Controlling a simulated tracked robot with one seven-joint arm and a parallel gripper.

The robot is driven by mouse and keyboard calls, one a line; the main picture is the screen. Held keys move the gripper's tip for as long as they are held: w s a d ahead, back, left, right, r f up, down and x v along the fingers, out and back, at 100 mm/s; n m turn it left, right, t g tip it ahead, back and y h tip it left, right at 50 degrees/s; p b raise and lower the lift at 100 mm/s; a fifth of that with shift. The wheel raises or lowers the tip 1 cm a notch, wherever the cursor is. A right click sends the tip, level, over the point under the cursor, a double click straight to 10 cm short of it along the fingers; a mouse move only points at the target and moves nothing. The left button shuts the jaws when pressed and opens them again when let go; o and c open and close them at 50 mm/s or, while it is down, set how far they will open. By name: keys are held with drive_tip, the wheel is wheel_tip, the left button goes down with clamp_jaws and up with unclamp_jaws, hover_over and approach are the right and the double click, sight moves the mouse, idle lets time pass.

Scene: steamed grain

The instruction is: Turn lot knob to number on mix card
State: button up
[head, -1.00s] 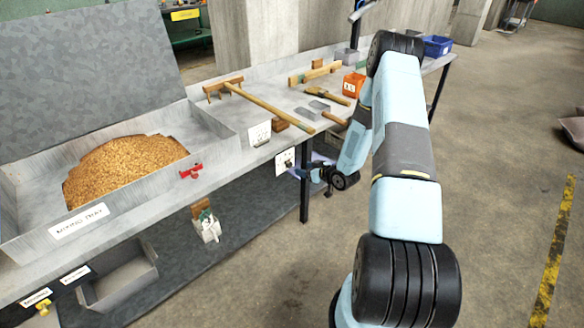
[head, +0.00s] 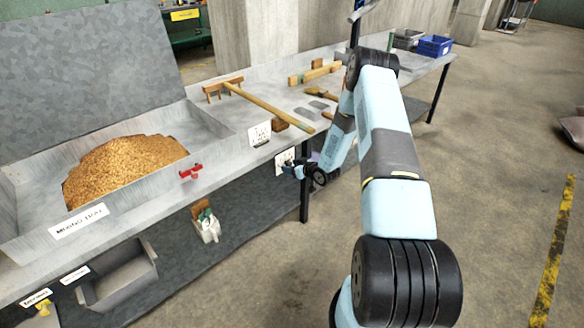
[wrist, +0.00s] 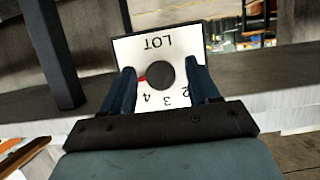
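The white LOT plate (wrist: 160,45) hangs at the bench front and shows upside down in the wrist view. Its dark round knob (wrist: 160,73) has a red mark at its left side; figures 4, 3 and 2 are readable below it. My gripper (wrist: 162,76) is open, with one blue finger on each side of the knob; I cannot tell whether they touch it. In the head view the plate (head: 284,161) is just left of my gripper (head: 296,168). A white card (head: 259,134) stands above it on the bench edge; its writing is too small to read.
The mixing tray (head: 105,222) of grain fills the bench's left part, with a red clamp (head: 190,172) on its front wall. A wooden rake (head: 262,106) lies on the bench. A black bench leg (head: 304,190) stands close beside my gripper.

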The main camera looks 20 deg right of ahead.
drive_tip(key=c, duration=1)
drive_tip(key=n+t+h, duration=0.1)
drive_tip(key=n, duration=0.2)
drive_tip(key=shift+a+h, duration=0.2)
drive_tip(key=shift+h, duration=0.2)
drive_tip(key=n+t+h, duration=0.1)
drive_tip(key=n, duration=0.1)
drive_tip(key=shift+s+a+f+n, duration=0.1)
drive_tip(key=shift+n, duration=0.2)
drive_tip(key=shift+s+f+n+t+h, duration=0.1)
drive_tip(key=shift+n+t+h, duration=0.3)
drive_tip(key=shift+n, duration=0.6)
drive_tip(key=shift+w+f+n+t+h, duration=0.1)
drive_tip(key=shift+n+t+h, duration=0.1)
drive_tip(key=shift+n+t, duration=0.6)
drive_tip(key=shift+s+f+n+t+h, duration=0.1)
drive_tip(key=shift+n+t+h, duration=0.2)
drive_tip(key=shift+n, duration=0.9)
drive_tip(key=shift+a, duration=0.1)
